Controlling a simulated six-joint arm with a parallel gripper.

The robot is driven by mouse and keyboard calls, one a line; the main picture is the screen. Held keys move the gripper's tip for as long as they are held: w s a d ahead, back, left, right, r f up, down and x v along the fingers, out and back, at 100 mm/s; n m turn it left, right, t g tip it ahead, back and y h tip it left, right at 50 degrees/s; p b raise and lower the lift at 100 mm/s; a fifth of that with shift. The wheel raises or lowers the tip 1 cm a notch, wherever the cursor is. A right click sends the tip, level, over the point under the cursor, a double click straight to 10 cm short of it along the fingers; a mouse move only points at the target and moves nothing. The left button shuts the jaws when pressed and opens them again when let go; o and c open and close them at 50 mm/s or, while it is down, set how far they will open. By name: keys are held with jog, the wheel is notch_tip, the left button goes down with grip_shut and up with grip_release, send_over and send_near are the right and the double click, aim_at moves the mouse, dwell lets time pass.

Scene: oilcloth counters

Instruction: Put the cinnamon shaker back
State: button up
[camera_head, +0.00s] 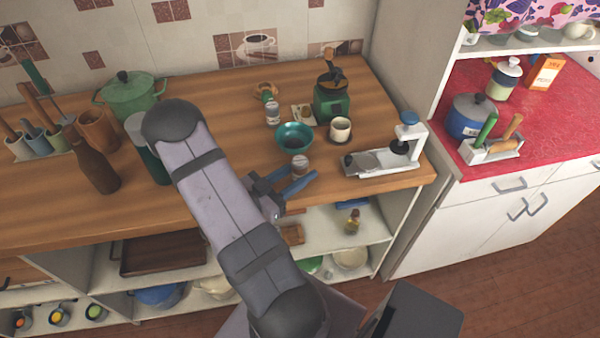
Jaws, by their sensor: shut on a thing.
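My gripper (299,176) has blue fingers and is shut on a small shaker (300,162) with a greyish-brown top, near the front edge of the wooden counter. I take it for the cinnamon shaker; its label is too small to read. The fingers hide its lower part, so I cannot tell whether it touches the counter. A similar pale shaker (272,113) stands farther back, behind the teal bowl (294,137).
A white cup (340,129), a green grinder (331,100) and a small patterned card (303,114) are behind the gripper. A white slicer-like device (384,161) stands right. A dark bottle (92,160) and green pot (131,96) are left. Open shelves (340,262) lie below.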

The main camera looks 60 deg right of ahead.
jog(key=shift+f, duration=0.35)
jog(key=shift+f, duration=0.15)
jog(key=o, duration=1.1)
jog(key=shift+c, duration=0.2)
jog(key=shift+r, duration=0.25)
jog(key=shift+w+a+f, duration=0.1)
jog(key=shift+a, duration=0.15)
jog(key=b+v, duration=0.2)
jog(key=v, duration=0.9)
jog(key=shift+a+b, duration=0.2)
jog(key=shift+b, duration=0.15)
